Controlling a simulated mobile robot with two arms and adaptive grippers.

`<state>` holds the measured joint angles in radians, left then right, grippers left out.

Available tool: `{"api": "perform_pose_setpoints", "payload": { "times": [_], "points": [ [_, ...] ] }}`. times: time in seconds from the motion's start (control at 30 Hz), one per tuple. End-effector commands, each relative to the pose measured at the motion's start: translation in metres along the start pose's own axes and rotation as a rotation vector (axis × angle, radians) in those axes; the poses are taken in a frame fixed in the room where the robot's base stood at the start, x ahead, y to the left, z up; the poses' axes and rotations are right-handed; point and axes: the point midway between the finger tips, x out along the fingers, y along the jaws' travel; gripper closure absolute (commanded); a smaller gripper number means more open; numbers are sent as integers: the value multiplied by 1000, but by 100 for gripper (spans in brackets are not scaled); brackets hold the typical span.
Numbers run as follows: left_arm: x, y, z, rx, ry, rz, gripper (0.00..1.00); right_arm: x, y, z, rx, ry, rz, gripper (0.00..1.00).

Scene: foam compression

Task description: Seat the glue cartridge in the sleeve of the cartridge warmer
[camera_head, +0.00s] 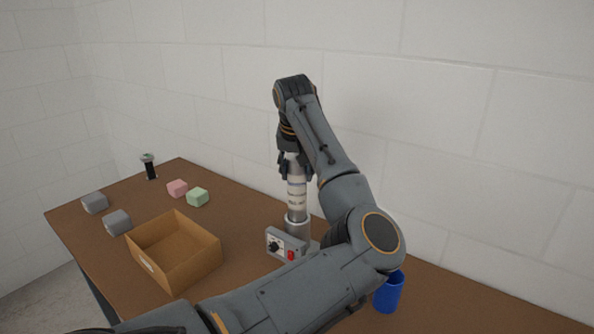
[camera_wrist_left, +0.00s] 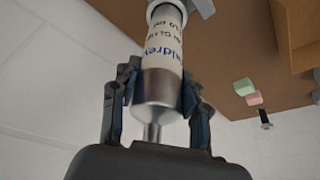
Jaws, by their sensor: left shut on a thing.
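The glue cartridge (camera_head: 297,194) is a white-labelled tube with a silver cap end, and it stands upright in the head view. It also shows in the wrist view (camera_wrist_left: 163,48). My left gripper (camera_head: 294,168) points down and is shut on the cartridge's silver upper end, with a finger on each side in the wrist view (camera_wrist_left: 160,82). The cartridge warmer has a grey control box (camera_head: 284,246) with a black knob and red switch, and a silver sleeve (camera_head: 297,228). The cartridge's lower end lines up with the sleeve's mouth; I cannot tell how deep it sits. My right gripper is not in view.
An open cardboard box (camera_head: 205,272) stands left of the warmer. A blue cup (camera_head: 389,293) stands to the right, partly behind my arm.

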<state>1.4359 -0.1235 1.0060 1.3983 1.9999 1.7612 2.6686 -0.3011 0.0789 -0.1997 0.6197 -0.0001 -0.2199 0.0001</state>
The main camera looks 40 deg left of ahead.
Motion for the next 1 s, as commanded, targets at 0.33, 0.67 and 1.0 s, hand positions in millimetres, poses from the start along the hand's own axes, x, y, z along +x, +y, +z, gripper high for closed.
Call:
{"api": "perform_pose_setpoints", "payload": {
  "times": [0.33,0.67,1.0],
  "points": [
    [8,0,3,0,3,0,100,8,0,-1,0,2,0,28],
    [16,0,6,0,2,0,100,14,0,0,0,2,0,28],
    [24,0,9,0,2,0,100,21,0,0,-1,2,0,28]
  ]
}}
